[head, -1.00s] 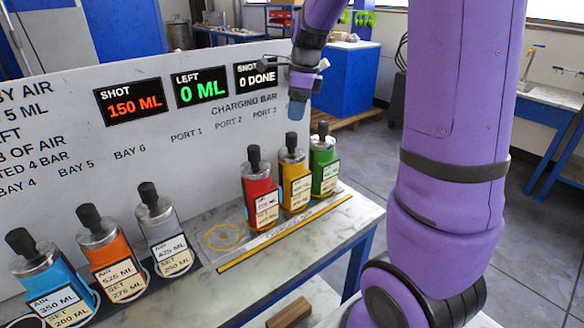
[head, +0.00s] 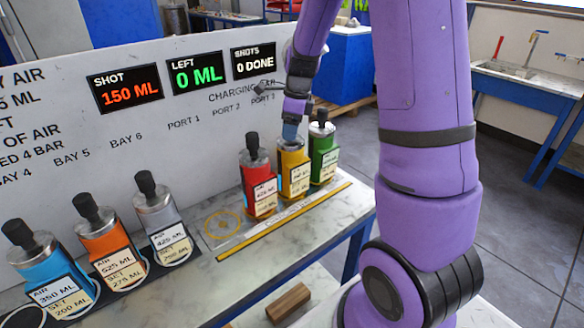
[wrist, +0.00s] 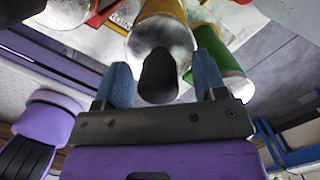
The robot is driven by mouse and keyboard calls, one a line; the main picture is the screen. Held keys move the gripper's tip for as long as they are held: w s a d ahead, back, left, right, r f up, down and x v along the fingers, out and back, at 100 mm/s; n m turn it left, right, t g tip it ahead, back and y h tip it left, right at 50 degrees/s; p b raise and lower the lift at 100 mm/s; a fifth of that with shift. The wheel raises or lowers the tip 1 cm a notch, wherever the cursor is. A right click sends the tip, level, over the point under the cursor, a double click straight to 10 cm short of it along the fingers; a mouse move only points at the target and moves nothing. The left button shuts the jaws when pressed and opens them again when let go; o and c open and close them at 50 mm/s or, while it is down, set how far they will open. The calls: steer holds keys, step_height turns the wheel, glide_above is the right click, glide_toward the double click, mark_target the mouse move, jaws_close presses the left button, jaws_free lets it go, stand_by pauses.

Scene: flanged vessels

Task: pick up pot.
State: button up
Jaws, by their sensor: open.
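The yellow pot (head: 293,182) stands upright on the bench between the red pot (head: 260,185) and the green pot (head: 323,165). My gripper (head: 290,132) is open, pointing down right over the yellow pot's top. In the wrist view my gripper's blue fingers (wrist: 163,82) stand either side of the yellow pot's black knob (wrist: 158,78), with a gap on each side. The yellow pot's silver lid and body (wrist: 163,12) lie beyond. In the head view its knob is hidden by my fingers.
A blue pot (head: 48,270), an orange pot (head: 105,243) and a grey pot (head: 161,220) stand at the left. A board with displays (head: 125,88) rises behind. An empty yellow ring (head: 222,224) and a yellow strip (head: 285,222) mark the bench. A wooden block (head: 288,302) lies below.

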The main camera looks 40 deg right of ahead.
steer(key=shift+f, duration=0.45)
jaws_close()
steer(key=shift+w+r, duration=0.1)
